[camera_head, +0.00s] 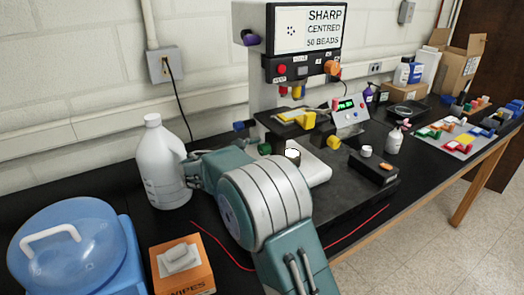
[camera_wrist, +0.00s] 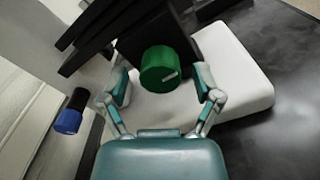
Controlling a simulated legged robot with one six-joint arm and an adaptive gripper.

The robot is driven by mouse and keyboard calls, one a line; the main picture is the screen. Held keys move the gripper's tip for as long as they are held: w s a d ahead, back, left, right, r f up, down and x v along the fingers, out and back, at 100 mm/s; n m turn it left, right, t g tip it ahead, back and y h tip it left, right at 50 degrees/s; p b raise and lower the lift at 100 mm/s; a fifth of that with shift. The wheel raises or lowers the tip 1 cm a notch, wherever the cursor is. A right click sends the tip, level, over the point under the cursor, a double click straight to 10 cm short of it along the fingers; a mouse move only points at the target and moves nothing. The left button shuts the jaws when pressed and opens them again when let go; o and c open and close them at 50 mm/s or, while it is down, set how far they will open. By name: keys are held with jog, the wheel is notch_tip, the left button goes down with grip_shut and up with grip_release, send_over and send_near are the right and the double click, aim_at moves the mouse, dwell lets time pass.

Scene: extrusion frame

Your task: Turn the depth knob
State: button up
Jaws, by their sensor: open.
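In the wrist view a round green knob (camera_wrist: 160,66) with a pale mark on its face sticks out from the dark machine body. No label reading "depth" is legible on it. My gripper (camera_wrist: 162,82) is open, with one finger on each side of the knob. A gap shows between each finger and the knob, and the fingers look short of its face or just level with it. In the head view the green knob (camera_head: 264,149) shows beside the stage, above my arm. My arm hides most of my gripper there.
A blue knob (camera_wrist: 69,121) sits left of my gripper in the wrist view. The machine has a white base (camera_wrist: 235,65), a screen (camera_head: 309,29) and yellow and orange knobs. A white jug (camera_head: 163,165), a blue-lidded container (camera_head: 65,240) and a wipes box (camera_head: 182,272) stand left of my arm.

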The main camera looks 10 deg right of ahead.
jog(key=v, duration=1.1)
jog(key=shift+a, duration=0.3)
